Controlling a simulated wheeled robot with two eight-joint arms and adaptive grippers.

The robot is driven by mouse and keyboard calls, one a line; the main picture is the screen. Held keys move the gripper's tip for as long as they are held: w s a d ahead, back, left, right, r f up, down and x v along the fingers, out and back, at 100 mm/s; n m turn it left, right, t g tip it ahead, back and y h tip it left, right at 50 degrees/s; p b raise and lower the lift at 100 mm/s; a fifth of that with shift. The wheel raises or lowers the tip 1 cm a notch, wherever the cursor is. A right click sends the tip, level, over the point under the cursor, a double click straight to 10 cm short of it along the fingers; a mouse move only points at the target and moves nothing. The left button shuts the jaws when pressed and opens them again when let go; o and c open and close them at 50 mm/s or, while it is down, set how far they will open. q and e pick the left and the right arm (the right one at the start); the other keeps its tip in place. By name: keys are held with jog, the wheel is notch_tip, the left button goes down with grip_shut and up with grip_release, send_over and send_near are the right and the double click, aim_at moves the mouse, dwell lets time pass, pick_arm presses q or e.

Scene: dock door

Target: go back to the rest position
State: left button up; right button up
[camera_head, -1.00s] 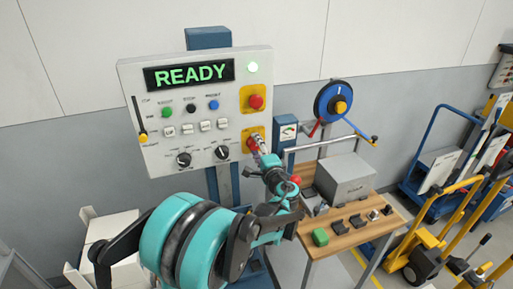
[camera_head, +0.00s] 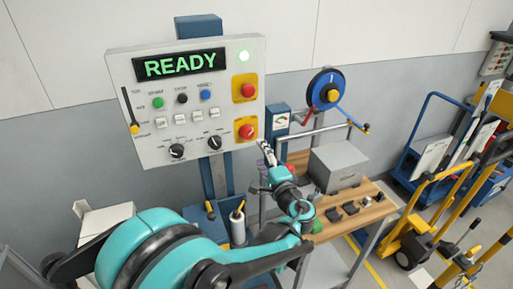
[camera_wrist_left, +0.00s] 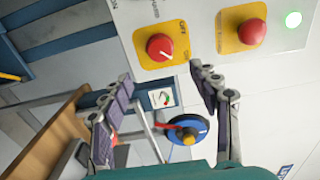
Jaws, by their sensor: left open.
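My left gripper (camera_head: 268,157) is in front of the control panel, below and right of its lower red knob, and apart from it. In the left wrist view the gripper (camera_wrist_left: 160,105) has its two fingers spread wide with nothing between them. The white control panel (camera_head: 135,75) shows READY in green on its display (camera_head: 180,65). Its lower red knob (camera_head: 247,132) and upper red button (camera_head: 246,90) sit on yellow plates. The lower knob also shows in the left wrist view (camera_wrist_left: 159,47). My right gripper is in neither view.
A wooden-topped bench (camera_head: 375,210) with a grey box (camera_head: 338,168) stands right of the arm. A blue wheel (camera_head: 327,90) is mounted behind it. Yellow and blue trolleys stand farther right. White boxes (camera_head: 108,217) are at the lower left.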

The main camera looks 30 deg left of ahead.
pick_arm(q)
jog(key=shift+s+d, duration=0.25)
jog(key=shift+d, duration=0.05)
